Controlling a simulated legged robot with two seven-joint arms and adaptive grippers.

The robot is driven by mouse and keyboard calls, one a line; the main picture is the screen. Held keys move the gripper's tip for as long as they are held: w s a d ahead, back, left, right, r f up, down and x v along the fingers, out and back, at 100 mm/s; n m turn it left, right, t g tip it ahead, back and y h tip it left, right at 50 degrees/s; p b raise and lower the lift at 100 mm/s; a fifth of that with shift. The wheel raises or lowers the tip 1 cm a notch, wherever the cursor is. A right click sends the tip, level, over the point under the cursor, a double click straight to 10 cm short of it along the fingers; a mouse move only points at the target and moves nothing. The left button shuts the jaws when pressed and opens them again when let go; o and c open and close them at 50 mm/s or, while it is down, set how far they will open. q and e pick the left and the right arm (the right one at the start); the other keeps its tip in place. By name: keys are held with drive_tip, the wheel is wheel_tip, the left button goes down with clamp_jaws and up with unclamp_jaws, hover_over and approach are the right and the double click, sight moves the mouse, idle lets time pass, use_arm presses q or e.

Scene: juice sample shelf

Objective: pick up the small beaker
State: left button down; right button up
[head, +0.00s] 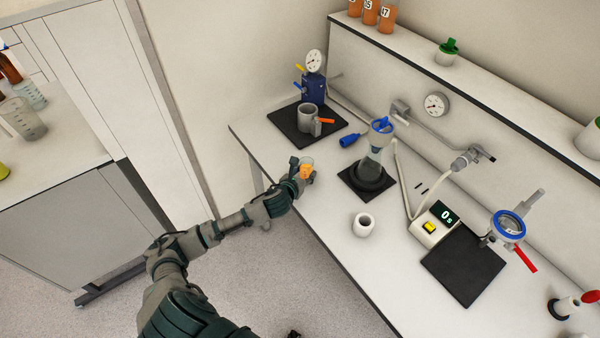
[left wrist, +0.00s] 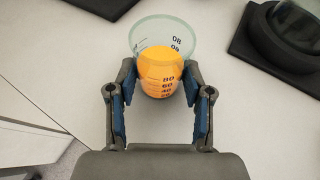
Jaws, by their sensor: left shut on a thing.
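The small beaker (head: 306,171) is clear with orange juice in it, near the front left edge of the white bench. In the left wrist view the beaker (left wrist: 162,68) has black graduation marks and stands between the blue finger pads. My left gripper (head: 299,172) is shut on it, with a finger on each side; it also shows in the left wrist view (left wrist: 160,97). I cannot tell whether the beaker's base touches the bench.
A flask (head: 371,165) stands on a black mat right of the beaker, with a white cup (head: 363,224) nearer the front edge. A grey mug (head: 308,118) stands on another mat behind. A timer box (head: 433,224) is further right. Bare bench lies between them.

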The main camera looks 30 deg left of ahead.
sight(308, 169)
use_arm(q)
drive_tip(key=r, duration=0.1)
drive_tip(key=d+r, duration=0.1)
drive_tip(key=r, duration=0.1)
drive_tip(key=shift+s+d+r, duration=0.15)
drive_tip(key=shift+s+d, duration=0.1)
drive_tip(key=shift+s, duration=0.05)
drive_tip(key=s+a, duration=0.1)
drive_tip(key=s, duration=0.1)
drive_tip(key=s+a, duration=0.1)
drive_tip(key=s, duration=0.1)
drive_tip(key=s+a, duration=0.1)
drive_tip(key=shift+s+a, duration=0.2)
drive_tip(key=shift+s, duration=0.2)
drive_tip(key=s+r+p, duration=0.1)
drive_tip(key=s, duration=0.8)
drive_tip(key=shift+s+r+p, duration=0.15)
drive_tip(key=shift+r+p, duration=0.05)
drive_tip(key=shift+p, duration=0.1)
use_arm(e)
drive_tip(key=s+d, duration=0.1)
drive_tip(key=s+d+f, duration=0.1)
drive_tip(key=s, duration=0.1)
drive_tip(key=s+d, duration=0.1)
drive_tip(key=shift+s+d+f, duration=0.1)
drive_tip(key=shift+s+f, duration=0.15)
drive_tip(key=shift+s, duration=0.05)
